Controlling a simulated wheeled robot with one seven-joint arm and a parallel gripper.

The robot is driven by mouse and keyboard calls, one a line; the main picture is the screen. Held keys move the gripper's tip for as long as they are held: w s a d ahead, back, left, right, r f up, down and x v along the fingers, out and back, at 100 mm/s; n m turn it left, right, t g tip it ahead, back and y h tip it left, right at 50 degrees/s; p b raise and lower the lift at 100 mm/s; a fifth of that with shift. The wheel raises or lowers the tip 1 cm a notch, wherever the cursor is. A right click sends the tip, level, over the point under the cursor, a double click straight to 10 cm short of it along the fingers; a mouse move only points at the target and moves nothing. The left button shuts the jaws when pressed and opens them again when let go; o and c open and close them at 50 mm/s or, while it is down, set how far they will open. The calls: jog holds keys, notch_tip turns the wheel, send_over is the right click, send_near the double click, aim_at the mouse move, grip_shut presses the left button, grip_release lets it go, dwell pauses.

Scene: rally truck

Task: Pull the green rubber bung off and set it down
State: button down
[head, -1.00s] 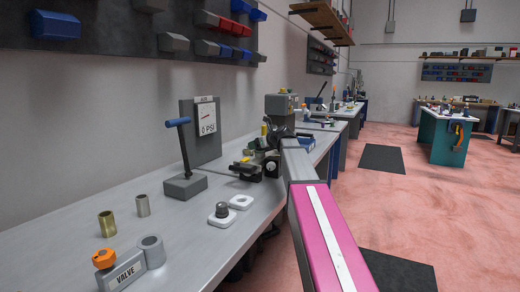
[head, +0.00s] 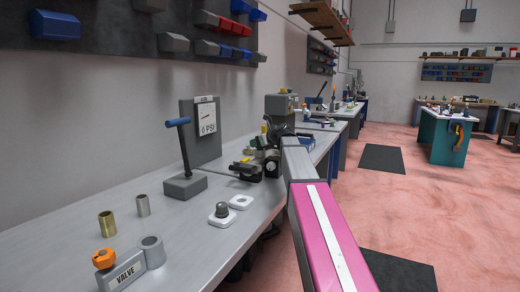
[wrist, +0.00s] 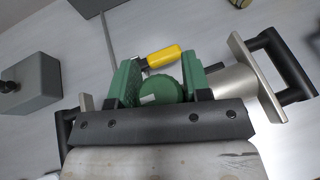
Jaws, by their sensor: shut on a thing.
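The green rubber bung (wrist: 163,90) shows its round end in the middle of the wrist view. My gripper (wrist: 160,84) is shut on it, with a green finger pad against each side. The far side of the bung and whatever lies beneath it are hidden by the bung and my fingers. In the head view, my gripper is at the far end of my pink and grey arm, over the back part of the bench (head: 70,235). The bung is too small and covered to make out there.
A yellow-handled part (wrist: 162,57) lies just beyond the bung. A grey block (wrist: 28,82) stands at the left. The front bench has free room.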

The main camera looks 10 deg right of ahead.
jog(key=shift+r, duration=1.7)
jog(key=shift+r, duration=1.95)
jog(key=shift+s, duration=0.1)
